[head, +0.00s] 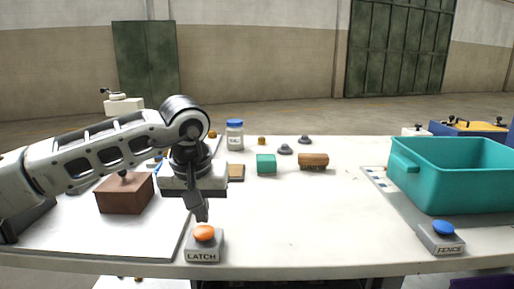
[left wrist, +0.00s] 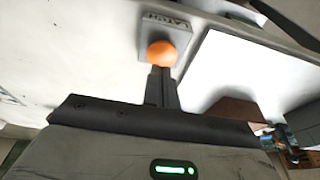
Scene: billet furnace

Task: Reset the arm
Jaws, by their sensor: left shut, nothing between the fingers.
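My left arm comes in from the left in the head view. Its gripper (head: 201,212) points down, shut and empty, just above the orange button (head: 204,233) on the grey box marked LATCH (head: 203,252). In the left wrist view the shut fingers (left wrist: 161,80) reach to the orange button (left wrist: 162,54); I cannot tell whether they touch it. The LATCH box (left wrist: 166,24) shows behind the button there. My right gripper is not in view.
A brown box (head: 125,195) stands on a white board at left. A green block (head: 266,164), a brown cylinder (head: 313,162) and a blue-lidded jar (head: 235,135) stand farther back. A teal bin (head: 455,180) and a blue FENCE button (head: 443,228) are at right. The middle front is clear.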

